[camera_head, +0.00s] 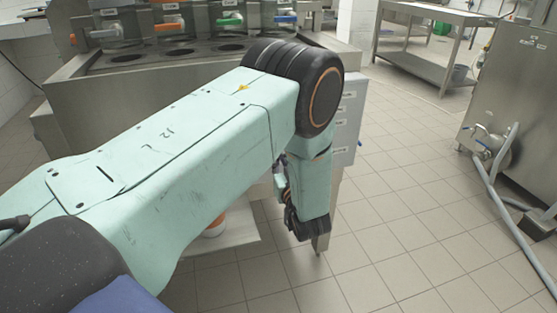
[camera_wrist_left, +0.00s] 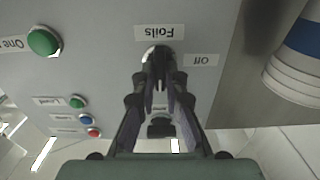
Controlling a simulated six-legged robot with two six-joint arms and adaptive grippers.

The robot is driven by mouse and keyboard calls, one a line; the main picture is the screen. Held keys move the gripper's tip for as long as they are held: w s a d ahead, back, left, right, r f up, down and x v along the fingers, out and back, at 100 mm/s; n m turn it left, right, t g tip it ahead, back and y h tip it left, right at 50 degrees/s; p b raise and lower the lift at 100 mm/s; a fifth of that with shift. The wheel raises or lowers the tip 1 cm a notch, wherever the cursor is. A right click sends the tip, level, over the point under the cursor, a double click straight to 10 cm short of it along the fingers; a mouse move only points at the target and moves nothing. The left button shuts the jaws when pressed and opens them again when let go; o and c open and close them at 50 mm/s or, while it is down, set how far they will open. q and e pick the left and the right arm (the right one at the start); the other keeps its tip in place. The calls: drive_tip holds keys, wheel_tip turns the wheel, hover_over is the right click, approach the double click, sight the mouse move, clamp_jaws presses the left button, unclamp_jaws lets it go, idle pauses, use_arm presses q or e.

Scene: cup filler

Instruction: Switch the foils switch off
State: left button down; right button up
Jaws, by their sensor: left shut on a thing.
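The wrist view is upside down and shows a grey panel with a "Foils" label (camera_wrist_left: 160,32). Beside that label is the foils switch (camera_wrist_left: 149,53), a dark knob with a pale rim, largely hidden by my fingertips. An "Off" label (camera_wrist_left: 201,60) sits to the right of the switch. My left gripper (camera_wrist_left: 160,68) is shut on the switch knob, its two dark fingers meeting there. Which way the knob points cannot be told. In the head view my left arm reaches across to the panel side (camera_head: 347,120) of the steel machine, and the switch is hidden.
On the same panel are a large green button (camera_wrist_left: 44,41) and small green, blue and red buttons (camera_wrist_left: 86,119). White stacked cups (camera_wrist_left: 295,75) with a blue band show at the right. In the head view, tiled floor (camera_head: 400,215) lies open to the right, before a steel cabinet (camera_head: 515,100).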

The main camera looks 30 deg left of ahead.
idle(0.4)
use_arm(q)
drive_tip(key=shift+s+a+f+n+p, duration=0.15)
drive_tip(key=shift+n+p, duration=0.9)
drive_tip(key=shift+n, duration=3.4)
drive_tip(key=shift+f+n+p, duration=0.1)
drive_tip(key=shift+n+p, duration=0.9)
drive_tip(key=shift+n, duration=3.45)
drive_tip(key=c, duration=1.4)
unclamp_jaws()
